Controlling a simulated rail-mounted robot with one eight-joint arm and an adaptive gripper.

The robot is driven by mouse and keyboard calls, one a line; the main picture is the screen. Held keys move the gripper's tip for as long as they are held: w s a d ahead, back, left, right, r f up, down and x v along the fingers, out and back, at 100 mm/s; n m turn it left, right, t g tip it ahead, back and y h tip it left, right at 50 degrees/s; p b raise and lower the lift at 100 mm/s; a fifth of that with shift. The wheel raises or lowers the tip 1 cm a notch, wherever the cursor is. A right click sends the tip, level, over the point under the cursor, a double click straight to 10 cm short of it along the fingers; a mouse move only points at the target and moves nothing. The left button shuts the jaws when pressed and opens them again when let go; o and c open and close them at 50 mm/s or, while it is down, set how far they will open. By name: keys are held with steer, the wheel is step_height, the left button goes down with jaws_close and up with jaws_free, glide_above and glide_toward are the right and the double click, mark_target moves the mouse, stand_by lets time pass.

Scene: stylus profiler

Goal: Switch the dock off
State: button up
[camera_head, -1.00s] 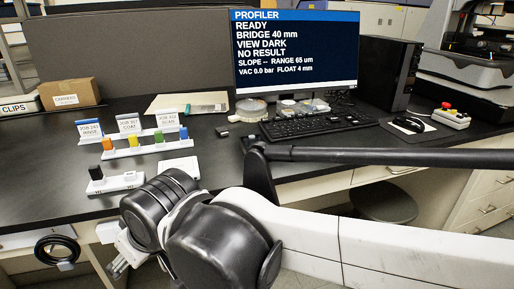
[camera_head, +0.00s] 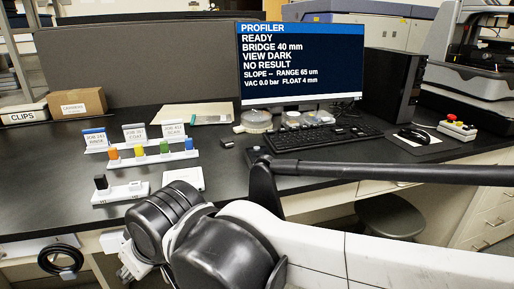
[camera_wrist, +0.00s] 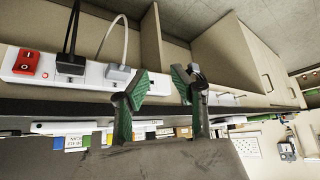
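A white power strip (camera_wrist: 92,76) with a red rocker switch (camera_wrist: 27,62) at its left end shows in the wrist view. A black plug (camera_wrist: 70,65) and a grey plug (camera_wrist: 120,73) sit in it. I cannot tell which way the rocker is tipped. No label readable here names the dock. A small white base (camera_head: 122,194) with a black block stands on the desk in the head view. My gripper (camera_wrist: 160,80) is open and empty, with green finger pads, to the right of the switch in the wrist view. In the head view my arm partly hides it (camera_head: 130,266), near the desk's front edge.
The desk (camera_head: 225,180) carries a rack of colored blocks (camera_head: 155,157), job cards, a keyboard (camera_head: 320,137) and a monitor (camera_head: 300,60). A coiled black cable (camera_head: 60,262) hangs under the front edge. Cords rise from the plugs in the wrist view.

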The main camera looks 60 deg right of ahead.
jaws_close()
stand_by(1.1)
